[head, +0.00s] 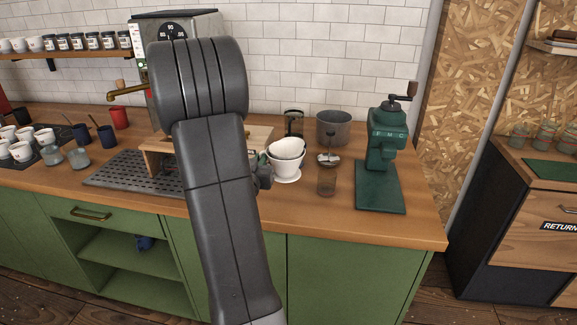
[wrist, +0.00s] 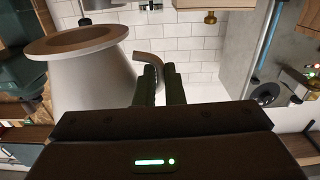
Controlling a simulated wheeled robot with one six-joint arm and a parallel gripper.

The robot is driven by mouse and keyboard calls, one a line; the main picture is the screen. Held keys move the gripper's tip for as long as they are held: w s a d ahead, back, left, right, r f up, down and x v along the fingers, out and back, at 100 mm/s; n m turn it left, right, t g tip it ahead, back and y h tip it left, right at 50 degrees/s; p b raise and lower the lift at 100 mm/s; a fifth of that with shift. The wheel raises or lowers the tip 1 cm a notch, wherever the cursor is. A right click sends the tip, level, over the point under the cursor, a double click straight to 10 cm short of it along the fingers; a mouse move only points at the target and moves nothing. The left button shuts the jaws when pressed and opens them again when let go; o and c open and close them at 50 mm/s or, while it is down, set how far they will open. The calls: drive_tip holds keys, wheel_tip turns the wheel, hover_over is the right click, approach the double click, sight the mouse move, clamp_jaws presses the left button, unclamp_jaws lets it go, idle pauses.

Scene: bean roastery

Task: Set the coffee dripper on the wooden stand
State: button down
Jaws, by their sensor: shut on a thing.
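The white coffee dripper (head: 286,167) is at the middle of the head view, with a wide round flange at its foot. My gripper (head: 263,170) is at its left side, mostly hidden behind my arm. In the wrist view the dripper (wrist: 95,82) fills the left side, and my gripper (wrist: 161,84) is shut on its curved handle (wrist: 148,57). I cannot tell whether the dripper touches the counter. The wooden stand (head: 157,158) is left of the dripper, over the dark drip grid. My arm hides its middle.
Cups and glasses (head: 78,157) crowd the left counter (head: 320,207). The front counter edge is clear.

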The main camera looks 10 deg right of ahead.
drive_tip(key=shift+w+f, duration=0.15)
drive_tip(key=shift+f, duration=4.7)
drive_tip(key=shift+f+b, duration=0.2)
drive_tip(key=shift+b, duration=0.1)
drive_tip(key=c, duration=1.5)
unclamp_jaws()
drive_tip(key=shift+r, duration=0.2)
